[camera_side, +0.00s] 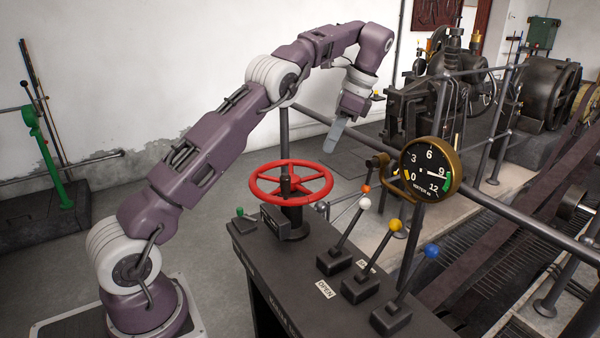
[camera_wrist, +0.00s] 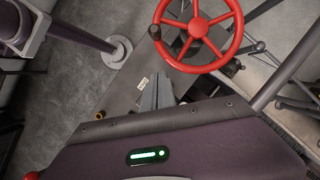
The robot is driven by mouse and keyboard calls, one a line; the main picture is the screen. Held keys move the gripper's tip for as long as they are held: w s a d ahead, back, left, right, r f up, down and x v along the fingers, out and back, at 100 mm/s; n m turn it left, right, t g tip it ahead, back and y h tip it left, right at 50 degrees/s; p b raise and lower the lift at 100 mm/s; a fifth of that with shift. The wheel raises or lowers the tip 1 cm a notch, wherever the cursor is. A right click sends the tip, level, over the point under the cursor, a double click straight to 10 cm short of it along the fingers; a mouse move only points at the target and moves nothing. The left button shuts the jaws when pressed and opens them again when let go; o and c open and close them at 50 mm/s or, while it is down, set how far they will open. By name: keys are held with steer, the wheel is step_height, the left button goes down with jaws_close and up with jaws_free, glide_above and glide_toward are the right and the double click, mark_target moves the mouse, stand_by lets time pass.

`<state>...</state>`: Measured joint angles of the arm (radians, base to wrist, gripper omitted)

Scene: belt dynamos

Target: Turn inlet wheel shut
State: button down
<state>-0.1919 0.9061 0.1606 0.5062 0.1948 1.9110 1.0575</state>
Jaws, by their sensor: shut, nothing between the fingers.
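In the wrist view the wheel (camera_wrist: 199,31) shows at the top, cut off by the frame edge. My shut gripper fingers (camera_wrist: 157,92) show below and left of it, apart from the rim.
The dark console (camera_side: 310,275) carries levers with white (camera_side: 365,204), yellow (camera_side: 395,225) and blue (camera_side: 432,251) knobs. A round brass-rimmed gauge (camera_side: 430,170) stands behind them, its needle near 9. Grey railings (camera_side: 480,200) run behind the console. Open floor lies left of it.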

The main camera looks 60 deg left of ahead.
steer(key=s+a+f, duration=0.5)
steer(key=f, duration=0.4)
steer(key=shift+s+f+m, duration=0.2)
steer(key=shift+f+m, duration=0.1)
